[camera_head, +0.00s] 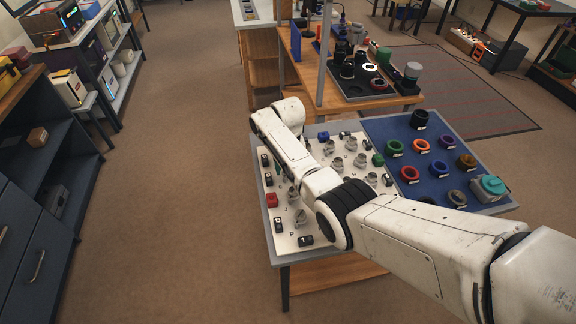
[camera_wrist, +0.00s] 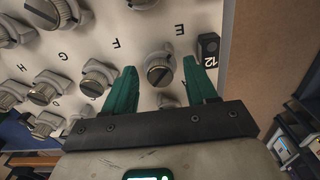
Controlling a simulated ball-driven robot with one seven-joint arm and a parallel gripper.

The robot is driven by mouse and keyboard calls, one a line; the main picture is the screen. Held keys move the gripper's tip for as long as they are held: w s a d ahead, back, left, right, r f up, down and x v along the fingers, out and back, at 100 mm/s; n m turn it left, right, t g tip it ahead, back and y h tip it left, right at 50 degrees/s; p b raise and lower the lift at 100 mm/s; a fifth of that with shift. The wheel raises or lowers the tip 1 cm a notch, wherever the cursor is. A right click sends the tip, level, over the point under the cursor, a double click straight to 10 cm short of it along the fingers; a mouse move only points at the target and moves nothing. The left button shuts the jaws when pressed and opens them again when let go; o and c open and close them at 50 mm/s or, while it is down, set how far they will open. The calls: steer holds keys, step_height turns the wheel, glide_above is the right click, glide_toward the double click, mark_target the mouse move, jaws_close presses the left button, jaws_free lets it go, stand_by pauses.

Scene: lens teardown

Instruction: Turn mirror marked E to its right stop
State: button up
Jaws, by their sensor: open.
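The mirror marked E (camera_wrist: 159,74) is a grey knob-like mount with a dark round face on the white board (camera_wrist: 215,18). The printed E is beside it, upside down in the wrist view. A line runs aslant across its face; I cannot tell how near a stop it is. My gripper (camera_wrist: 158,66) has two green fingers, open, one on each side of the mount in the picture. I see gaps on both sides and cannot tell contact or depth.
Similar mounts stand close by, one near the letter F (camera_wrist: 97,78). A black block marked 12 (camera_wrist: 208,48) is beside the right finger. A blue panel (camera_head: 385,127) with coloured rings adjoins the white board. Open floor (camera_head: 180,220) lies left of the table.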

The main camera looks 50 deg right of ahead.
step_height(320, 180, up, 11)
steer(key=shift+f, duration=0.15)
stand_by(0.4)
stand_by(0.5)
steer(key=s+a+f+n+t, duration=0.35)
steer(key=s+a+f, duration=0.35)
steer(key=s+a, duration=0.4)
steer(key=s+a+r+n+t, duration=0.1)
steer(key=s+a+r+n, duration=0.1)
steer(key=s+a, duration=0.3)
steer(key=s+a+r+n+t, duration=0.1)
steer(key=s+a+r, duration=0.15)
steer(key=s, duration=0.45)
steer(key=s+d+f+g+b, duration=0.1)
steer(key=s+f+g, duration=0.3)
steer(key=s+f, duration=0.3)
steer(key=s, duration=0.4)
steer(key=shift+s, duration=0.25)
steer(key=shift+w+f+g, duration=0.1)
steer(key=shift+g, duration=0.15)
